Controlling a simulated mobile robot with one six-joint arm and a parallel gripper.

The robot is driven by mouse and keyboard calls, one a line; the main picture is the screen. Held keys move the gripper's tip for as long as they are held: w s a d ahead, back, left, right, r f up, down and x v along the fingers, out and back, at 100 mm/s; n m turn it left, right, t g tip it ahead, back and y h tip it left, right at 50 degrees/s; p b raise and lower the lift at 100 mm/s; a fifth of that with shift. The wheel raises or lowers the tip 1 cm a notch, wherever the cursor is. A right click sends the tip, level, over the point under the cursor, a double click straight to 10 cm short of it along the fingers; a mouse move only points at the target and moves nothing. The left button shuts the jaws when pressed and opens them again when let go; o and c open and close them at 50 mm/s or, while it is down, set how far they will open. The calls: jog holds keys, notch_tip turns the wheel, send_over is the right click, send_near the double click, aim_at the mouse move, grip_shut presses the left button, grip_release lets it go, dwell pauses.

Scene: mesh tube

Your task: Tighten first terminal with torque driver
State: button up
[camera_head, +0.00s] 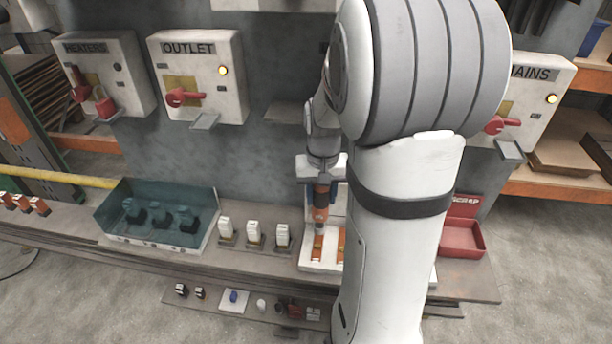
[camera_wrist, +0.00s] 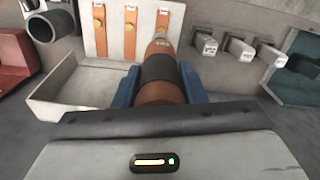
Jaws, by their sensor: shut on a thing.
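The torque driver (camera_wrist: 160,75), orange with a dark band, sits between the blue fingers of my gripper (camera_wrist: 157,88) in the wrist view. In the head view the driver (camera_head: 321,197) stands about upright over the white terminal board (camera_head: 308,264). The board holds orange strips (camera_wrist: 130,33) with brass-coloured terminals; in the wrist view three strips show. The driver's nose points at the strip nearest the white blocks, its tip close to that strip's terminal (camera_wrist: 161,36). I cannot tell whether the tip touches it. My arm hides the board's right part in the head view.
White blocks (camera_head: 254,233) stand left of the board. A teal bin (camera_head: 150,215) is farther left and a red tray (camera_head: 462,237) is right. Panel boxes marked OUTLET (camera_head: 196,77) and MAINS (camera_head: 535,97) hang above. Small parts lie on a lower board (camera_head: 233,299).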

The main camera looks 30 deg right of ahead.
aim_at(319, 217)
jog(key=shift+w+f, duration=0.1)
jog(key=shift+w, duration=0.2)
jog(key=shift+f+b, duration=2.5)
jog(key=shift+f, duration=0.7)
jog(key=shift+s+a, duration=0.1)
jog(key=shift+s, duration=0.05)
jog(key=shift+f+b, duration=0.85)
jog(key=shift+f, duration=0.05)
dwell(0.5)
jog(key=shift+r, duration=0.15)
dwell(0.5)
jog(key=shift+r+p, duration=2.35)
jog(key=shift+r, duration=0.65)
